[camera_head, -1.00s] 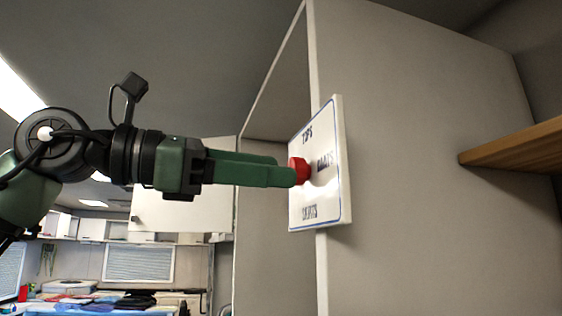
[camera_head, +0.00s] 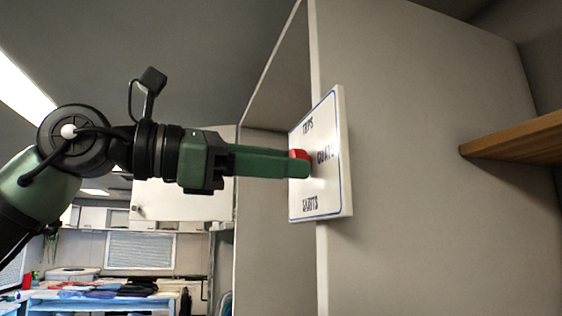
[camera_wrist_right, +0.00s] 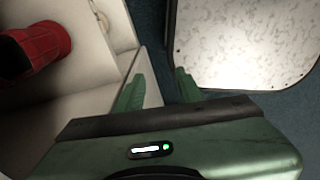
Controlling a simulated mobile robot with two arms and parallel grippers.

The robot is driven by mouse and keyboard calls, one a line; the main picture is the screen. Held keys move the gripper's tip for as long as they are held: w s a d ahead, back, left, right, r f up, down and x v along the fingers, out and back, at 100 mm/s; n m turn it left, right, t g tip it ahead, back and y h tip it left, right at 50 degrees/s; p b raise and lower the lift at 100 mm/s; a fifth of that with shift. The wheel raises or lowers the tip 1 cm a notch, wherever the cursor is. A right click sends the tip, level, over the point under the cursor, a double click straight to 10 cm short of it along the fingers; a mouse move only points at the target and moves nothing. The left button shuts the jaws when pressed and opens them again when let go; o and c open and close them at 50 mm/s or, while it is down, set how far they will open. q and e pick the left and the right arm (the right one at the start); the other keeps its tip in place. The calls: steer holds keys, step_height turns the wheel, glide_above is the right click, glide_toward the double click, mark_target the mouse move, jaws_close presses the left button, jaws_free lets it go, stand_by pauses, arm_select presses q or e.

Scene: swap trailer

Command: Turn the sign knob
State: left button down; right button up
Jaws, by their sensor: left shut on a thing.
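A white sign (camera_head: 320,195) with a blue border and several dark words is fixed to the front edge of a grey cabinet. Its red knob (camera_head: 299,154) sits at the middle of the sign, partly hidden by my fingers. My left gripper (camera_head: 302,165) reaches in from the left, its green fingers shut on the red knob. The right gripper (camera_wrist_right: 155,88) shows in the right wrist view, with its two green fingers apart and nothing between them.
The grey cabinet (camera_head: 430,220) fills the right side, with a wooden shelf (camera_head: 515,142) jutting from it. A table with folded clothes (camera_head: 100,292) stands far back on the left. The right wrist view shows a red object (camera_wrist_right: 35,50) and a speckled white surface (camera_wrist_right: 245,45).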

arm_select(q)
steer(key=shift+w+m+g+h+p, duration=0.15)
steer(key=shift+m+p, duration=1)
steer(key=shift+m, duration=3.35)
steer(key=shift+s+m+g+h+p, duration=0.2)
steer(key=shift+m+p, duration=0.95)
steer(key=shift+m, duration=3.35)
steer(key=c, duration=1)
jaws_free()
steer(key=shift+o, duration=0.2)
